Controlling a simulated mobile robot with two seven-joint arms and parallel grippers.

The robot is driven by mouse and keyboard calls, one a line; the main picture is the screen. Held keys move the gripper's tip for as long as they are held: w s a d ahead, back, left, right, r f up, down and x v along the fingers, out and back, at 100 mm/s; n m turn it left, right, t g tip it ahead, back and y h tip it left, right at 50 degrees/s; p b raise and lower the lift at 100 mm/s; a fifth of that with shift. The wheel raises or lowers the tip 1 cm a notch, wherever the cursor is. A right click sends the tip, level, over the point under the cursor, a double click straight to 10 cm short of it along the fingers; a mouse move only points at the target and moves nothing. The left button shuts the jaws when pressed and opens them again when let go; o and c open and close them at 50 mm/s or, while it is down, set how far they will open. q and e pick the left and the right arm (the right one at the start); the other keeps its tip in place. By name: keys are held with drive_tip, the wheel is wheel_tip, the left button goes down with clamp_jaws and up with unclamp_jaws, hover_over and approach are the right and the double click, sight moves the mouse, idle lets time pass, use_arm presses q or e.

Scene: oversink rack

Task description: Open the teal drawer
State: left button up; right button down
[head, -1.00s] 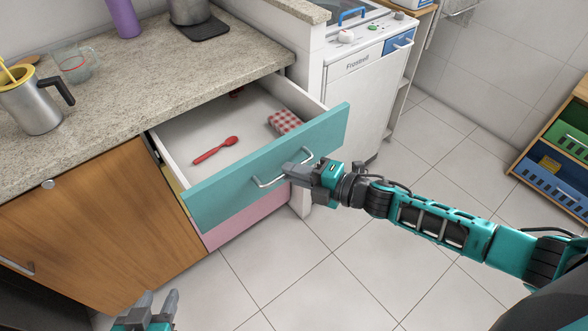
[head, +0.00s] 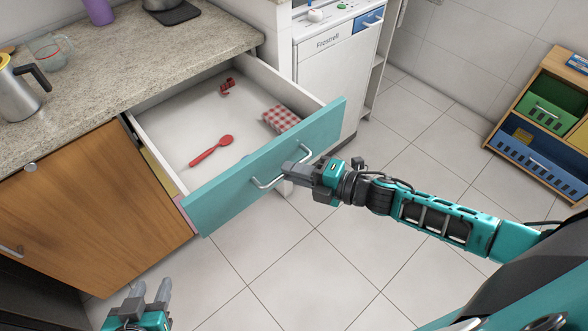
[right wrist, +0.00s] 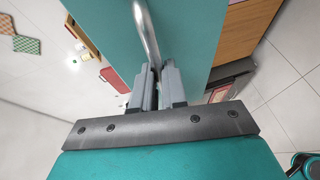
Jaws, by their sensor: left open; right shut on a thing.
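The teal drawer (head: 232,180) stands pulled well out under the counter. Inside lie a red spoon (head: 212,150), a red-checked cloth (head: 281,118) and a small red item (head: 228,86) near the back. My right gripper (head: 296,168) is shut on the right part of the silver bar handle (head: 266,183). In the right wrist view, the fingers (right wrist: 156,86) close around the handle (right wrist: 147,35) in front of the teal front (right wrist: 194,40). My left gripper (head: 150,296) is open and empty at the bottom left, low over the floor, apart from the drawer.
A wooden cupboard door (head: 85,210) is left of the drawer. A white dishwasher (head: 332,75) stands to its right. The counter (head: 120,75) above holds a metal jug (head: 18,88) and a glass cup (head: 52,48). Floor in front is clear; a shelf with bins (head: 545,130) stands far right.

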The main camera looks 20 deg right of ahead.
drive_tip(key=c, duration=1.2)
unclamp_jaws()
drive_tip(key=v, duration=1.3)
drive_tip(key=shift+r, duration=0.15)
drive_tip(key=shift+w, duration=0.1)
drive_tip(key=s+a+f+m+h, duration=0.1)
drive_tip(key=a+f+m+h, duration=0.1)
drive_tip(key=m, duration=0.5)
drive_tip(key=s+a+f+m+h, duration=0.1)
drive_tip(key=a+f+m+h, duration=0.1)
drive_tip(key=m, duration=0.6)
drive_tip(key=s+a+f+m+g+h, duration=0.1)
drive_tip(key=a+f+m+h, duration=0.2)
drive_tip(key=m+h, duration=0.2)
drive_tip(key=shift+s+a+m, duration=0.1)
drive_tip(key=shift+m, duration=0.65)
drive_tip(key=shift+s+a+m, duration=0.1)
drive_tip(key=shift+m, duration=0.65)
